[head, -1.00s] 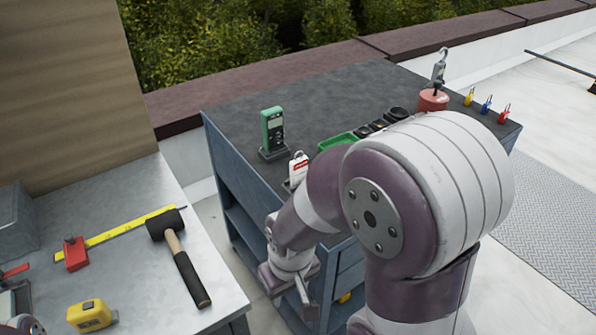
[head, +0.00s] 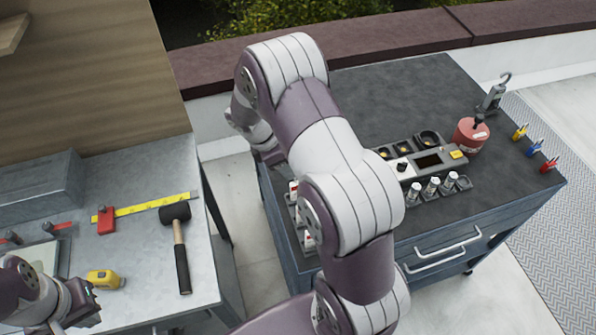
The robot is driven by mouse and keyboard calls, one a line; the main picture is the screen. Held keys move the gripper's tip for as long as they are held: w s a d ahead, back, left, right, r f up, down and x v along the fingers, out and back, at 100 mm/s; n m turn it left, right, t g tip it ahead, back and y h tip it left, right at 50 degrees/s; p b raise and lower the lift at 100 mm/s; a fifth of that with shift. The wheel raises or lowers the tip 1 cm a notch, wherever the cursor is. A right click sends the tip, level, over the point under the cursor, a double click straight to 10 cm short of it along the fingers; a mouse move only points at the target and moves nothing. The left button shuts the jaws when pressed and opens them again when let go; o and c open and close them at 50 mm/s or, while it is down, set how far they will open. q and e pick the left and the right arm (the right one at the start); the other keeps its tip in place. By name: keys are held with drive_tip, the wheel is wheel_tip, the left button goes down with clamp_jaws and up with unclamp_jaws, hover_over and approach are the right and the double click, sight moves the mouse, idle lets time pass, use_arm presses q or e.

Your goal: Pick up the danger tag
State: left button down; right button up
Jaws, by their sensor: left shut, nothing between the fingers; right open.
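White tags with red marks, which look like danger tags (head: 293,190), stand in a row along the left edge of the dark-topped tool cart (head: 375,90). My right arm covers part of the row, and the print is too small to read. My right gripper (head: 268,156) is at the cart's far left corner, beyond the tags and apart from them. It is open and mostly hidden by its own wrist. My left gripper (head: 88,303) is shut and empty over the metal bench at lower left, beside the yellow tape measure (head: 104,280).
The metal bench (head: 150,250) holds a mallet (head: 178,245), a yellow ruler (head: 150,205) and a red clamp (head: 106,220). On the cart are a device with a screen (head: 428,161), several small cylinders (head: 430,187), a red canister (head: 470,134) and small coloured padlocks (head: 534,148). The cart's back is clear.

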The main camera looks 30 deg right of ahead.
drive_tip(key=shift+n, duration=0.3)
drive_tip(key=x, duration=0.2)
drive_tip(key=p+x, duration=0.1)
drive_tip(key=x, duration=0.4)
drive_tip(key=shift+s+a+f, duration=0.1)
drive_tip(key=shift+s+a, duration=0.1)
drive_tip(key=shift+a, duration=0.05)
drive_tip(key=p+x, duration=0.2)
drive_tip(key=x, duration=0.1)
drive_tip(key=shift+d+f, duration=0.2)
drive_tip(key=shift+f, duration=0.45)
drive_tip(key=shift+d+f, duration=0.15)
drive_tip(key=shift+d, duration=0.05)
drive_tip(key=c, duration=0.8)
use_arm(q)
drive_tip(key=a+r, duration=0.1)
drive_tip(key=r, duration=0.1)
drive_tip(key=shift+w+a+r, duration=0.2)
drive_tip(key=shift+a+r, duration=0.1)
drive_tip(key=shift+a, duration=0.1)
use_arm(e)
clamp_jaws()
